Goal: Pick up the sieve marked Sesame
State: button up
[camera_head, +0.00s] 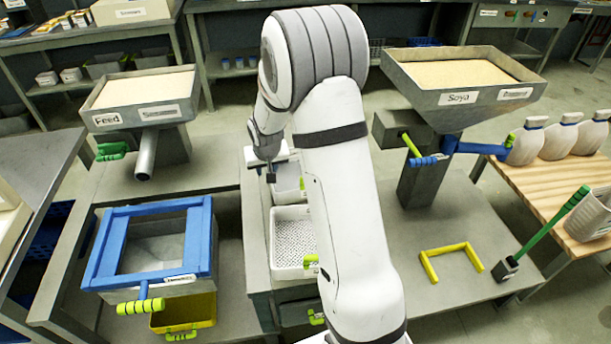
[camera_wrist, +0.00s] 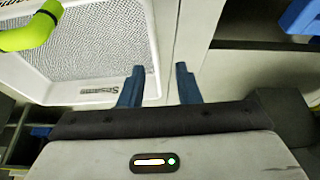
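A white sieve (camera_wrist: 90,40) with a mesh floor and a lime handle (camera_wrist: 28,30) fills the upper left of the wrist view. Its rim label reads Sesame, upside down. My gripper (camera_wrist: 162,72) is open and empty, its two blue-grey fingers apart. The left finger overlaps the sieve's labelled rim in the picture; contact cannot be told. In the head view my gripper (camera_head: 271,177) is small and partly hidden, beside a white container (camera_head: 287,197). A perforated white sieve (camera_head: 291,240) stands in front of it; its label is not readable there.
A Feed hopper (camera_head: 145,91) stands left and a Soya hopper (camera_head: 460,75) right. A blue-framed box (camera_head: 196,240) sits front left, with a yellow bin (camera_head: 185,314) below. A yellow bracket (camera_head: 450,248) lies on the right bench, which has bare room around it.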

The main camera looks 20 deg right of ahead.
jog(key=x, duration=0.6)
jog(key=shift+w+d+f, duration=0.25)
jog(key=shift+d+f, duration=0.1)
jog(key=shift+c, duration=0.2)
grip_shut()
